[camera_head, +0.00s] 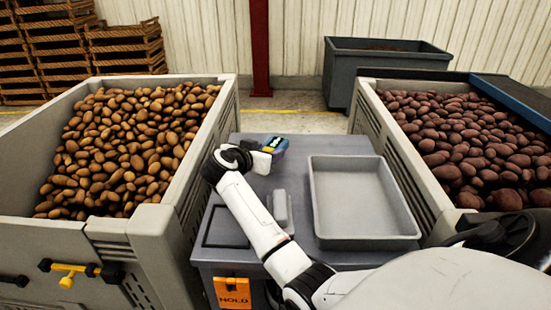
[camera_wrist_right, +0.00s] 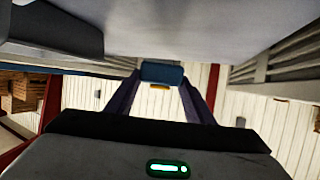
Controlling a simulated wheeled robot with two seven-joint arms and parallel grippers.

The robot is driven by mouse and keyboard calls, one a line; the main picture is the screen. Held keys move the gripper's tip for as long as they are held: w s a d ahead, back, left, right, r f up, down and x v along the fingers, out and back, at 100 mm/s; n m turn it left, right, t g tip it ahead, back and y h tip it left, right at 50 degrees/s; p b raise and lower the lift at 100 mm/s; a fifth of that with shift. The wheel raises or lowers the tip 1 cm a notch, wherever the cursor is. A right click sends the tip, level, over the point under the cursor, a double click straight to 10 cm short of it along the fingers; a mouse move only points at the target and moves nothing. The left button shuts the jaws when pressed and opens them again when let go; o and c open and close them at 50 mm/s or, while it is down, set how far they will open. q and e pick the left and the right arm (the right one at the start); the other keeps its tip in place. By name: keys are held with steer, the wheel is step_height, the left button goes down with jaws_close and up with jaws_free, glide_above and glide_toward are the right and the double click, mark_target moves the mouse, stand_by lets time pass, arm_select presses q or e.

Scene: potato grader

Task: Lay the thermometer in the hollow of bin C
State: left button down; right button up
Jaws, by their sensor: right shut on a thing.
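My right gripper (camera_head: 264,154) is over the far part of the grey cabinet top, its arm reaching in from the lower right. In the right wrist view the thermometer (camera_wrist_right: 162,73) shows as a blue block with a yellow-orange edge between the two fingertips. Two large grey bins hold potatoes: brown ones in the left bin (camera_head: 150,222), dark red ones in the right bin (camera_head: 398,140). No letter is readable, so I cannot tell which is bin C. My left gripper is out of view.
The grey cabinet top (camera_head: 255,190) carries an empty grey tray (camera_head: 318,200) and a small grey block (camera_head: 282,208). An orange HOLD tag (camera_head: 233,293) hangs on its front. A dark grey container (camera_head: 340,75) and stacked wooden crates (camera_head: 125,48) stand behind.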

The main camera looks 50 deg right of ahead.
steer(key=shift+f+b, duration=0.35)
steer(key=shift+f, duration=2.1)
steer(key=shift+f, duration=0.2)
steer(key=o, duration=1.1)
steer(key=shift+o, duration=0.2)
